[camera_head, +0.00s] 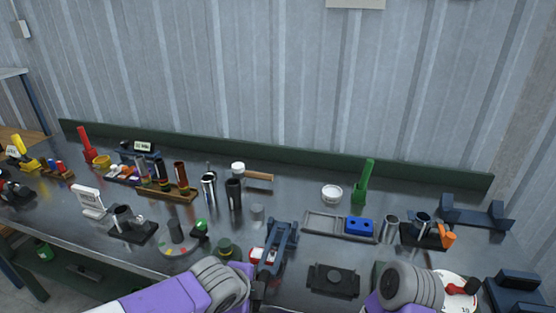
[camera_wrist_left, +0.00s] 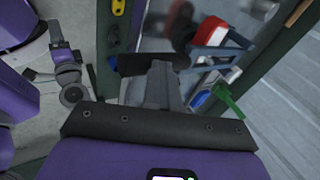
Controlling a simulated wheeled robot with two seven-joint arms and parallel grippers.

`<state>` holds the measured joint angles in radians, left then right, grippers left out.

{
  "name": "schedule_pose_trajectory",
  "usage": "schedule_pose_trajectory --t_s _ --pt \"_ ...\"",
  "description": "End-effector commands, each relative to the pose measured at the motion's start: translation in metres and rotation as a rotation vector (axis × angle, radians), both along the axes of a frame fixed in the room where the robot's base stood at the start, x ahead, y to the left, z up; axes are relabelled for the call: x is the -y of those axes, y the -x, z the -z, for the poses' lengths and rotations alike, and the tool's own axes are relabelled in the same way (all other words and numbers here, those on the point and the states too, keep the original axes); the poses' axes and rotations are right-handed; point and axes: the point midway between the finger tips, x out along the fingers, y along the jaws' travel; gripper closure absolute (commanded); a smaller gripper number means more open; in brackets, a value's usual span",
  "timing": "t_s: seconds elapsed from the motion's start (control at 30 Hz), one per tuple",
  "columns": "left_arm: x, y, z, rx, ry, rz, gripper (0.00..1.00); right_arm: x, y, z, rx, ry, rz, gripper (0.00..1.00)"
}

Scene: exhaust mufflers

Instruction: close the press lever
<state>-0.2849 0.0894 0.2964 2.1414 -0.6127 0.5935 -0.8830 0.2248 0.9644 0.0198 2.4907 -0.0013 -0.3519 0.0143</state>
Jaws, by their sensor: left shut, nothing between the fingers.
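The blue press (camera_head: 283,238) stands on the bench near the middle front in the head view, with a small red and white part (camera_head: 262,256) at its near left side. Its long blue arms slope up and away. In the left wrist view the blue press (camera_wrist_left: 228,47) shows at upper right, with a red part (camera_wrist_left: 212,30) on it. My left gripper (camera_head: 259,287) is shut and empty, just in front of the press. In the wrist view its fingers (camera_wrist_left: 163,80) are close to the press; I cannot tell whether they touch it.
A dark block (camera_head: 334,280) lies right of the press. A grey tray (camera_head: 322,223) with a blue block (camera_head: 359,227) stands behind it. My right forearm (camera_head: 408,287) comes in at the lower right.

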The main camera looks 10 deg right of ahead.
Motion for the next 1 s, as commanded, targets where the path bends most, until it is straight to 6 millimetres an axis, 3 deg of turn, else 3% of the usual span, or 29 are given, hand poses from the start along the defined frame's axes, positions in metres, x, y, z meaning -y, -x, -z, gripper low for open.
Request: schedule_pose_trajectory --t_s 0.03,0.47,0.83,1.0 --pt "-0.003 0.005 0.015 -0.038 -0.019 -0.002 1.0 0.0 0.0 0.001 0.0 0.0 0.0 0.2" --pt "-0.005 0.005 0.012 -0.038 -0.019 -0.006 1.0 0.0 0.0 -0.002 0.0 0.0 0.0 0.2" --pt "-0.009 0.002 -0.044 -0.004 -0.003 -0.002 1.0 0.0 0.0 -0.047 0.0 0.0 0.0 0.2" --pt "-0.023 0.032 -0.061 0.002 0.0 -0.002 1.0 0.0 0.0 -0.055 0.0 0.0 0.0 0.2"
